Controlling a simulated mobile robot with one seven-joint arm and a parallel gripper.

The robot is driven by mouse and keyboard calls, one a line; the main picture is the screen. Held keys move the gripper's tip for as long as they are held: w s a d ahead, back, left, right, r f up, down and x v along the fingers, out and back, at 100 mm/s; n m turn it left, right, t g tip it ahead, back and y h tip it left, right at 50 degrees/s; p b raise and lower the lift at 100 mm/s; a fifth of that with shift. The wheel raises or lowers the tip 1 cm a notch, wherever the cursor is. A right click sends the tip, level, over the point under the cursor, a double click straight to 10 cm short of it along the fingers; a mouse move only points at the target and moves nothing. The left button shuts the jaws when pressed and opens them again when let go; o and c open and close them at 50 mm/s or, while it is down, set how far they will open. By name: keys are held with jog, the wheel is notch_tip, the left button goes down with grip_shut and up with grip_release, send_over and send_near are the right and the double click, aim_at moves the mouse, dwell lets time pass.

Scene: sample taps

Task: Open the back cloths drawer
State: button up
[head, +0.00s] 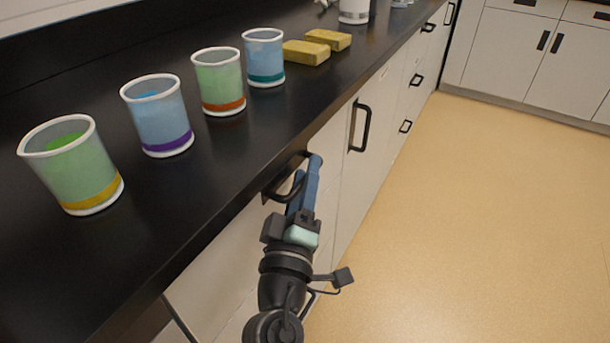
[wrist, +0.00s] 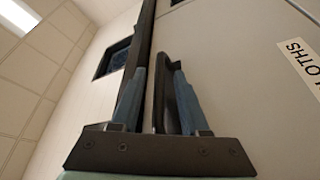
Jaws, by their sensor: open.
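The cloths drawer has a pale front (head: 230,258) just under the black counter edge. Its dark bar handle (head: 284,181) shows beside my gripper (head: 306,172), whose blue fingers reach up to it. In the wrist view my gripper (wrist: 157,72) has its two blue fingers apart, with the dark handle (wrist: 167,100) appearing between them. Whether the fingers touch the handle I cannot tell. A partly cut-off label reading "LOTHS" (wrist: 299,66) is on the pale drawer front (wrist: 240,70) at the right. The drawer looks shut; part of it is hidden by my arm.
Several beakers, including a green one (head: 75,165), a purple-banded one (head: 158,115) and a teal-banded one (head: 264,58), stand on the black counter (head: 215,165) above. Yellow sponges (head: 306,52) lie farther back. A cabinet handle (head: 359,126) juts out beyond. The tan floor (head: 480,220) is clear.

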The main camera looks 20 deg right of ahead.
jog(key=shift+c, duration=0.2)
grip_shut()
dwell(1.2)
